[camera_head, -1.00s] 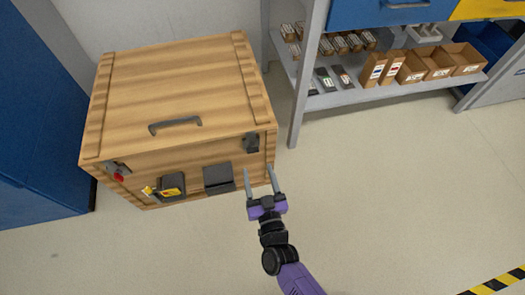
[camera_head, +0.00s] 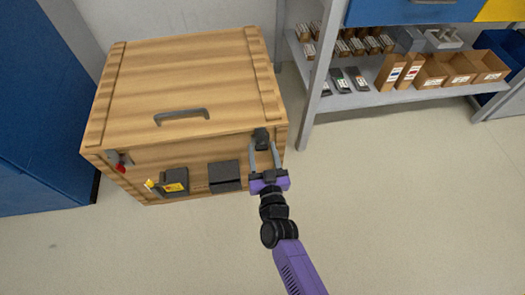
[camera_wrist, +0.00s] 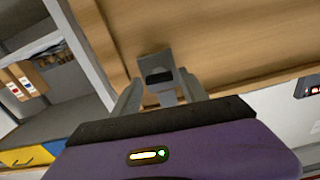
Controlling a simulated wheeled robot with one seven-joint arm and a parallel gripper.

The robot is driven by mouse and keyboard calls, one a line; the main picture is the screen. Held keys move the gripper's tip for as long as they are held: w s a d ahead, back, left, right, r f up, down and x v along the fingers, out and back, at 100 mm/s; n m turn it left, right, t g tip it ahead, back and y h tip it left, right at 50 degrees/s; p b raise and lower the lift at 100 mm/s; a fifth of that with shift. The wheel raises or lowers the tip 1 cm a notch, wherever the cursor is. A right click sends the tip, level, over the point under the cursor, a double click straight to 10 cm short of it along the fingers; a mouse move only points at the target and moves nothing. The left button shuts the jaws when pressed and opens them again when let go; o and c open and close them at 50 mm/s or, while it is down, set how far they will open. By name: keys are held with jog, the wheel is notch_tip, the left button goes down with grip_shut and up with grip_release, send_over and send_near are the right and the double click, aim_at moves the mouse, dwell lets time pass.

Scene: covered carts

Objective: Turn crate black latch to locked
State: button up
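The wooden crate (camera_head: 190,80) stands on the floor with its lid down. Its black latch (camera_head: 261,138) sits at the right end of the front, just under the lid edge. A second latch with a red part (camera_head: 118,161) is at the left end. My gripper (camera_head: 264,150) is open in front of the black latch, one finger on each side of it. In the wrist view the latch (camera_wrist: 157,72) shows between the two fingers (camera_wrist: 160,95). I cannot tell whether either finger touches it.
The crate front also bears a dark box with a yellow tag (camera_head: 174,182) and a dark plate (camera_head: 225,176). A shelf (camera_head: 365,98) with cartons stands to the right, a blue cabinet (camera_head: 40,110) to the left. The floor in front is clear.

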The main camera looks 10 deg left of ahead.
grip_shut()
jog(key=shift+m, duration=0.3)
jog(key=m, duration=0.2)
jog(key=shift+d+f+m, duration=0.1)
jog(key=shift+d+m, duration=0.05)
jog(key=shift+m, duration=0.15)
jog(key=m+b, duration=0.1)
jog(key=m, duration=0.3)
jog(key=shift+m, duration=0.3)
jog(key=shift+d+f+m+b, duration=0.1)
jog(key=shift+m+b, duration=0.55)
jog(key=shift+m, duration=1.2)
jog(key=shift+f+m+b, duration=0.1)
jog(key=shift+m+b, duration=0.5)
jog(key=shift+m, duration=1.25)
